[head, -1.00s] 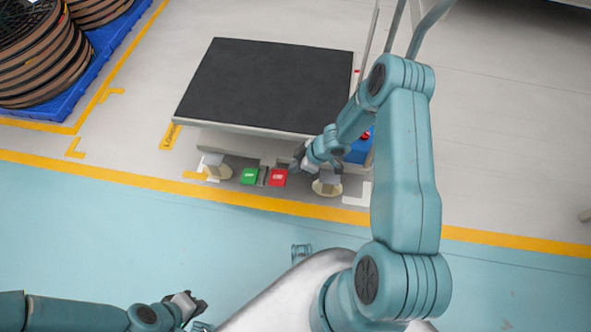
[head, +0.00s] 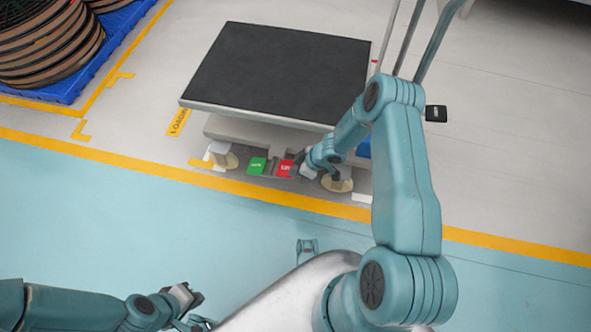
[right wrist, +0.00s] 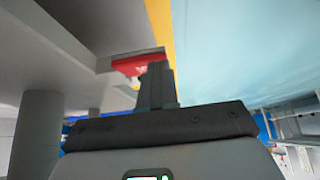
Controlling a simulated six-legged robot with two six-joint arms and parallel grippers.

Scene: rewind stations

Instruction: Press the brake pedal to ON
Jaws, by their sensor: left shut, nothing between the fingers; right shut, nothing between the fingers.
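A red pedal (head: 284,169) and a green pedal (head: 257,166) sit side by side low at the front of a black-topped cart. Their lettering is too small to read. My right gripper (head: 299,163) is shut and empty, just right of the red pedal. In the right wrist view its closed fingertips (right wrist: 155,75) overlap the edge of the red pedal (right wrist: 130,66); whether they touch it I cannot tell. My left gripper (head: 191,298) is shut and empty, low at the left over the blue floor, far from the pedals.
The cart's black top (head: 275,70) overhangs behind the pedals. A yellow floor line (head: 300,201) runs in front. Reels on a blue pallet (head: 75,88) stand at the far left. The blue floor in front is mostly clear.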

